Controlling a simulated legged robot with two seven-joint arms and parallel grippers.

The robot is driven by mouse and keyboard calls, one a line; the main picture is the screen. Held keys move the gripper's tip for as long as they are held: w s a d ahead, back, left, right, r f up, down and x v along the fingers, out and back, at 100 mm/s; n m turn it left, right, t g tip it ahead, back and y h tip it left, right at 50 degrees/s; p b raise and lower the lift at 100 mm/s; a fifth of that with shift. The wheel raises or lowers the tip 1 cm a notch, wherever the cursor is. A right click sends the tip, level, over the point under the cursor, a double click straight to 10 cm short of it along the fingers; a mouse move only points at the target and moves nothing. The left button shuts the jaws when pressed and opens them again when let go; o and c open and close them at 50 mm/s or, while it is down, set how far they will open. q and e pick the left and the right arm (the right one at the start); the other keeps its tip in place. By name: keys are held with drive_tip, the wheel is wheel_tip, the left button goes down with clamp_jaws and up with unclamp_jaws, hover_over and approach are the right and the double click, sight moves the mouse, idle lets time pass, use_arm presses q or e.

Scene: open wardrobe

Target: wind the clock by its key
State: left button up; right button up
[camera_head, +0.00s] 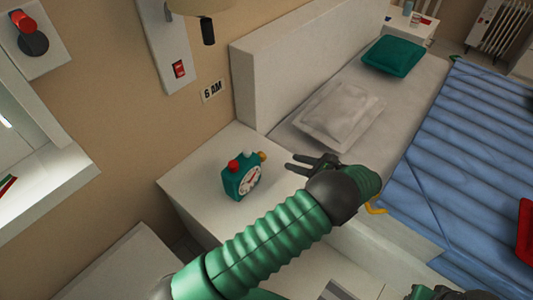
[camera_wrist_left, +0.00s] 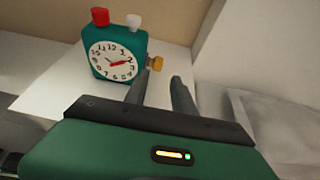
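The clock (camera_head: 241,178) is a green alarm clock with a white face, standing upright on the white bedside table (camera_head: 206,160). It has a red and a white knob on top. Its gold key (camera_head: 262,156) sticks out from its side; it also shows in the left wrist view (camera_wrist_left: 155,63). My left gripper (camera_head: 289,163) is open and empty, to the right of the key in the head view. In the left wrist view its fingers (camera_wrist_left: 163,74) are apart, with the key close to the left fingertip; contact cannot be told. Dark green parts at the head view's bottom edge may be my right gripper (camera_head: 440,293).
The bed with a blue cover (camera_head: 450,150), a white pillow (camera_head: 335,115) and a green pillow (camera_head: 392,57) lies to the right. The table around the clock is clear.

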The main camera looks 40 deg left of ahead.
sight(260, 152)
use_arm(q)
drive_tip(key=b+x, duration=0.2)
drive_tip(key=x, duration=1.4)
drive_tip(key=shift+s+a+f, duration=0.1)
drive_tip(key=shift+a+f, duration=0.05)
drive_tip(key=shift+f, duration=0.1)
clamp_jaws()
drive_tip(key=r+h+p, duration=0.1)
drive_tip(key=p, duration=0.2)
drive_tip(key=shift+a+r+h, duration=0.1)
drive_tip(key=shift+r+h, duration=0.1)
drive_tip(key=shift+h, duration=0.1)
drive_tip(key=h+p, duration=0.2)
drive_tip(key=p, duration=0.1)
drive_tip(key=h+p, duration=0.1)
drive_tip(key=p, duration=0.1)
drive_tip(key=shift+a+f, duration=0.3)
drive_tip(key=shift+a, duration=0.05)
drive_tip(key=shift+f+h, duration=0.25)
drive_tip(key=shift+h, duration=0.25)
drive_tip(key=shift+f, duration=0.15)
